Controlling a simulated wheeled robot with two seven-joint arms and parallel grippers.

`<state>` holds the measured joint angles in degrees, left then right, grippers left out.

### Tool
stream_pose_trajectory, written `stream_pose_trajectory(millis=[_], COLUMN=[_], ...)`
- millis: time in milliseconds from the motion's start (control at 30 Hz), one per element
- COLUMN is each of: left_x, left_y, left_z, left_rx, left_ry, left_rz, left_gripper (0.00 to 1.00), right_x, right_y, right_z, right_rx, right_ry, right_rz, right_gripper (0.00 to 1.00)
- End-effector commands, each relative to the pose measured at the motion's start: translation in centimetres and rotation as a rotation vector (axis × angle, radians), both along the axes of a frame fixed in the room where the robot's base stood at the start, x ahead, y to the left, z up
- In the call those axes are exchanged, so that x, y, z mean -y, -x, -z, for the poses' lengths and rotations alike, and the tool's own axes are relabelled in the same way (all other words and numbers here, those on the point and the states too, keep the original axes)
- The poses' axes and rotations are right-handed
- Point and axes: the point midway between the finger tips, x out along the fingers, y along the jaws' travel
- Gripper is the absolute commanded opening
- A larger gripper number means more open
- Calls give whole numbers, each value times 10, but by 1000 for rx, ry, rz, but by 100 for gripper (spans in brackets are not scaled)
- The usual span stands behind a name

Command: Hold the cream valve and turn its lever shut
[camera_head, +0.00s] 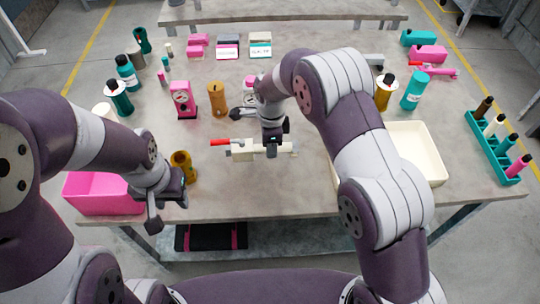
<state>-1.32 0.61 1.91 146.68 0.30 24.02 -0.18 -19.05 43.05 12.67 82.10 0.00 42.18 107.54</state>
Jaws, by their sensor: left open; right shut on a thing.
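The cream valve (241,152) lies on the grey table near the middle, with a cream pipe end (288,149) reaching to the right. Its red lever (221,142) points left from the top of the valve body. My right gripper (271,148) comes down from above and is shut on the valve, right of its body; its fingers hide part of the pipe. My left gripper (168,200) is open and empty at the table's front left, apart from the valve and lever, near an ochre cylinder.
The ochre cylinder (181,163) stands close to my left gripper. A pink bin (85,195) is at front left and a cream tray (437,165) at right. A pink gauge block (183,100) and a brown cylinder (218,100) stand behind the valve. Table space in front of the valve is clear.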

Motion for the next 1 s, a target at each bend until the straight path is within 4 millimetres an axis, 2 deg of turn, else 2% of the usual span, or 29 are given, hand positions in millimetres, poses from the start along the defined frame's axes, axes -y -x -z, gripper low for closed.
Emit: stream_pose_trajectory(millis=[100, 233, 467, 1000], left_x=[0, 0, 0, 0], left_y=[0, 0, 0, 0], left_z=[0, 0, 0, 9], left_rx=[0, 0, 0, 0], left_ry=[0, 0, 0, 0], left_rz=[0, 0, 0, 0], left_gripper=[43, 43, 43, 43], right_x=[0, 0, 0, 0], right_y=[0, 0, 0, -1], right_z=[-17, -23, -22, -7], right_rx=[2, 2, 2, 1], right_ry=[-1, -1, -1, -1], right_rz=[0, 0, 0, 0], right_gripper=[0, 0, 0, 0])
